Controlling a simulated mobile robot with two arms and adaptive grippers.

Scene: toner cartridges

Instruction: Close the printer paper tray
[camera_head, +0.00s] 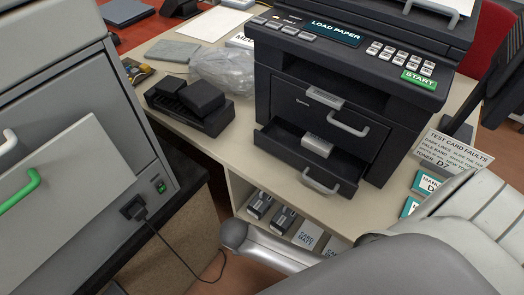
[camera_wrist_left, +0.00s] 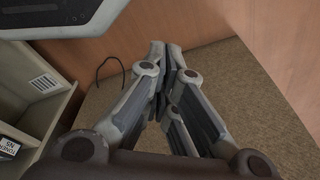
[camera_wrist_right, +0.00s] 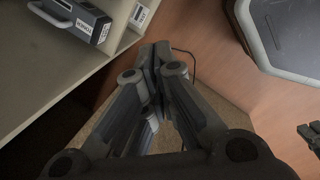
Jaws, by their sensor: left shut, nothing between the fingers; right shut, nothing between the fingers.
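The dark printer (camera_head: 350,75) stands on the beige desk in the head view, its display reading "LOAD PAPER". Its low paper tray (camera_head: 290,155) sticks out at the front, with a light handle (camera_head: 322,184) on its face. A pale block (camera_head: 317,146) shows at the tray's back, against the printer body; I cannot tell what it is. My left gripper (camera_wrist_left: 166,62) is shut and empty in the left wrist view, over brown carpet. My right gripper (camera_wrist_right: 157,62) is shut and empty in the right wrist view, near a shelf. Neither gripper shows in the head view.
A black tray device (camera_head: 190,103) and a clear plastic bag (camera_head: 224,70) lie left of the printer. Cartridges (camera_head: 259,205) and card boxes (camera_head: 308,235) sit on the shelf below. A grey cabinet (camera_head: 85,130) stands at left. My grey arm fills the lower right.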

